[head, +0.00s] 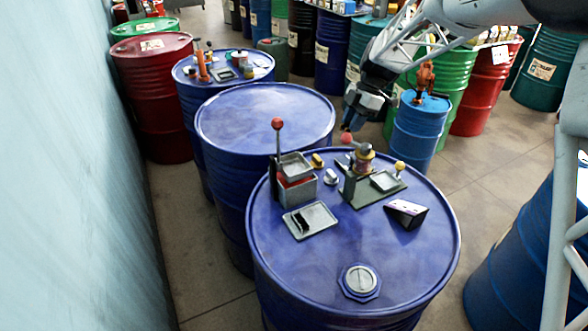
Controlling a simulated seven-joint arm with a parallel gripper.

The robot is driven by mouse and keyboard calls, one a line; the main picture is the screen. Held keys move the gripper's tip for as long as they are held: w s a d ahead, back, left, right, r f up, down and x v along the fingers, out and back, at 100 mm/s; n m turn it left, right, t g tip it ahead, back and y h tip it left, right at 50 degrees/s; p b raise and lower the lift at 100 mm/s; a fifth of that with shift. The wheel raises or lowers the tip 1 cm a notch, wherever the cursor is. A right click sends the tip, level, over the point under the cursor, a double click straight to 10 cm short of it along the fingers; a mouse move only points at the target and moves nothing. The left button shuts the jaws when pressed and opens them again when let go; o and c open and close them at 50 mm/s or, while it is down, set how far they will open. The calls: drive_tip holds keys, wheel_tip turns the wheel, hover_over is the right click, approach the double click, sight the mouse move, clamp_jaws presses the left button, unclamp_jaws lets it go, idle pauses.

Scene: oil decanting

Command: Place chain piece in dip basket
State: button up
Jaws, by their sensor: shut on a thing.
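My gripper (350,121) points down over the far side of the front blue barrel, just above a red knob. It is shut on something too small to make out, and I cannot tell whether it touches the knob. The likely dip basket (295,165) is a grey square basket at the upper left of the barrel top, above a red-filled grey box. A lever with a red ball stands beside it. A small dark piece (300,222), perhaps chain, shows in a flat grey tray (322,215) in front of the box. I cannot identify a chain piece for certain.
The red knob (346,138) belongs to a fixture with a spool (363,160) and a grey dish (384,181). A dark wedge-shaped stand (407,212) sits right of it. A round cap (360,281) is near the front. The barrel's left front is clear. More barrels stand behind.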

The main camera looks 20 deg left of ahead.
drive_tip(key=shift+a, duration=0.1)
idle(0.3)
hover_over(291, 170)
drive_tip(key=d, duration=0.1)
drive_tip(key=shift+w+f, duration=0.2)
drive_tip(key=shift+f, duration=0.3)
drive_tip(key=shift+w+f, duration=0.15)
drive_tip(key=shift+f, duration=0.6)
drive_tip(key=shift+f, duration=2.35)
drive_tip(key=o, duration=1)
drive_tip(key=shift+f, duration=0.1)
drive_tip(key=shift+c, duration=0.2)
